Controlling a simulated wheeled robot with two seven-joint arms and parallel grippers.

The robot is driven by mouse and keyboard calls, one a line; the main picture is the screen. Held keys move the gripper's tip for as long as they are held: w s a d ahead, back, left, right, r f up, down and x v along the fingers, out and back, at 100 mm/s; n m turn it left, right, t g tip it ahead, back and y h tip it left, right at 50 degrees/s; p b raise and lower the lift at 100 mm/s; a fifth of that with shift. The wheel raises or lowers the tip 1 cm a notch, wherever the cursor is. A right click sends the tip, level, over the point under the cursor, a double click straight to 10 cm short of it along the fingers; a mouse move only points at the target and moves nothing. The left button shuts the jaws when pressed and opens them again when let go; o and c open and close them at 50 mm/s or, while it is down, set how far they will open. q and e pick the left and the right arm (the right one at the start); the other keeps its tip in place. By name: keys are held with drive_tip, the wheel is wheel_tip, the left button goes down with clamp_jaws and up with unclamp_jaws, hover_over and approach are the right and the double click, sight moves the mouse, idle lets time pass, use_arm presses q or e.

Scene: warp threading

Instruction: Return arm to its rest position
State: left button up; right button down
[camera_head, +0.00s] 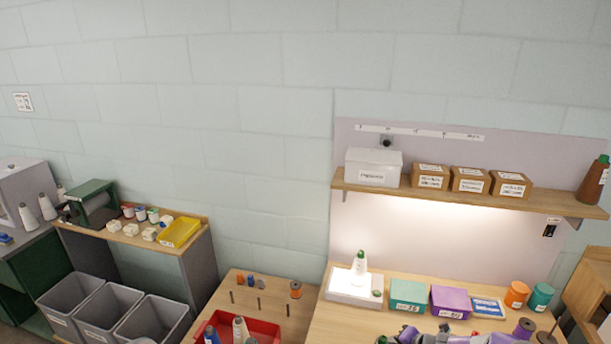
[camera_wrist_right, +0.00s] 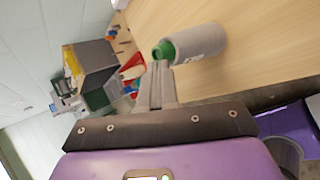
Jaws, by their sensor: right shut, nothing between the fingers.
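My right gripper (camera_wrist_right: 160,68) shows in the right wrist view with its two grey fingers together and nothing between them. Just beyond the fingertips is a grey cylinder with a green end (camera_wrist_right: 190,46) and a small label. It overlaps the fingertips' edge in the picture, and I cannot tell whether they touch. In the head view, purple and grey parts of my right arm show only at the bottom edge, over the front of the wooden workbench (camera_head: 330,318). My left gripper is not in view.
On the workbench stand a white cone (camera_head: 359,264) on a white device, a green box (camera_head: 408,292), a purple box (camera_head: 451,300) and spools. A shelf (camera_head: 450,196) above holds boxes. A red tray (camera_head: 262,329) and grey bins (camera_head: 70,295) are to the left.

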drive_tip(key=s+a+f+m+g+y+b, duration=0.1)
drive_tip(key=s+a+f+m+b, duration=0.1)
drive_tip(key=s+a+f+m, duration=0.5)
drive_tip(key=s+a+f+m+g+b, duration=0.25)
drive_tip(key=s+f+m, duration=0.25)
drive_tip(key=f+m, duration=0.35)
drive_tip(key=s+a+f+m+g+b, duration=0.2)
drive_tip(key=s+a+f+m, duration=0.1)
drive_tip(key=s+f+m, duration=0.2)
drive_tip(key=s+a+f+m+g+b, duration=0.2)
drive_tip(key=s+f+m, duration=0.3)
drive_tip(key=s+m, duration=0.4)
drive_tip(key=s+a, duration=0.1)
drive_tip(key=s, duration=0.3)
drive_tip(key=shift+s+a+f+h, duration=0.15)
drive_tip(key=shift+s+f+h, duration=0.2)
drive_tip(key=shift+s+h, duration=0.05)
drive_tip(key=shift+m, duration=0.25)
